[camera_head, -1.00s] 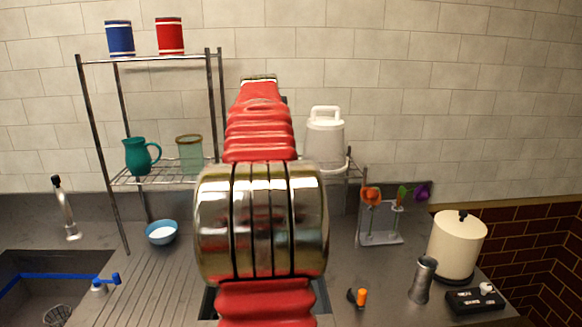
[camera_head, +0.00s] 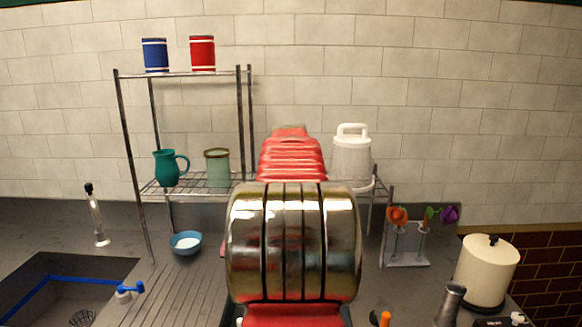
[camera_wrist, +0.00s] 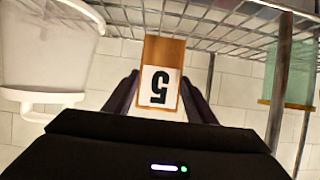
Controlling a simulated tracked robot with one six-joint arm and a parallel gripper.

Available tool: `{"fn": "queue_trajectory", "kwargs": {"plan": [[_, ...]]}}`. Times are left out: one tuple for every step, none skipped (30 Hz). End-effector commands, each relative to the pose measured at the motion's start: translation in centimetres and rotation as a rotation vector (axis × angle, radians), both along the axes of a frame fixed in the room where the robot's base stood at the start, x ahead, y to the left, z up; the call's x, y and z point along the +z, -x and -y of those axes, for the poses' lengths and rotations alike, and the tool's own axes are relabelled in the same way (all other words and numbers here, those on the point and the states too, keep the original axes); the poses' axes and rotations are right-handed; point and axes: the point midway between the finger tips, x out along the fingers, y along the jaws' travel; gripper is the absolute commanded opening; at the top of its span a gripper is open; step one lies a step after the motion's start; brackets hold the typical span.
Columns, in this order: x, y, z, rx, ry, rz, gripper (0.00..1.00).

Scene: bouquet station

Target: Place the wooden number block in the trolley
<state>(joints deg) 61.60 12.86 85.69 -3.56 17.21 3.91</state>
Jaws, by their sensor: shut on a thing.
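In the head view my red and chrome arm hides the gripper and block. I cannot tell which thing is the trolley; a wire rack (camera_head: 127,160) stands by the wall.
A white jug (camera_head: 351,160) stands right of my arm; a green glass (camera_head: 217,168) and teal pitcher (camera_head: 167,168) stand left on the rack. Blue (camera_head: 155,55) and red (camera_head: 202,53) cups are on top. Flowers (camera_head: 425,215) and a cream canister (camera_head: 487,270) are at right.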

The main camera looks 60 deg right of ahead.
Motion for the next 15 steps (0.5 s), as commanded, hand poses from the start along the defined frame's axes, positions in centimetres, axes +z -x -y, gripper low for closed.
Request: {"fn": "queue_trajectory", "kwargs": {"plan": [[-0.7, 0.0, 0.0, 0.0, -0.004, -0.002, 0.25], [-1.1, 0.0, 0.0, 0.0, -0.003, -0.001, 0.25], [-1.7, 0.0, 0.0, -0.001, -0.002, -0.002, 0.25], [-2.1, 0.0, 0.0, -0.001, -0.003, -0.002, 0.25], [-2.3, 0.1, 0.0, -0.001, -0.002, -0.001, 0.25], [-2.7, 0.1, 0.0, 0.0, -0.002, -0.001, 0.25], [-2.9, 0.1, 0.0, -0.001, -0.002, -0.001, 0.25], [-3.0, 0.1, 0.0, -0.001, -0.002, -0.001, 0.25], [-3.1, 0.1, 0.0, -0.001, -0.001, -0.001, 0.25], [-3.1, 0.1, 0.0, -0.001, -0.001, -0.001, 0.25], [-3.0, 0.1, 0.0, -0.001, 0.0, 0.0, 0.25], [-3.0, 0.1, 0.0, -0.001, -0.001, 0.0, 0.25], [-3.0, 0.1, 0.0, -0.001, -0.001, 0.0, 0.25], [-3.0, 0.1, 0.0, -0.001, -0.001, 0.0, 0.25], [-3.0, 0.1, 0.0, -0.001, -0.001, 0.0, 0.25]]}}
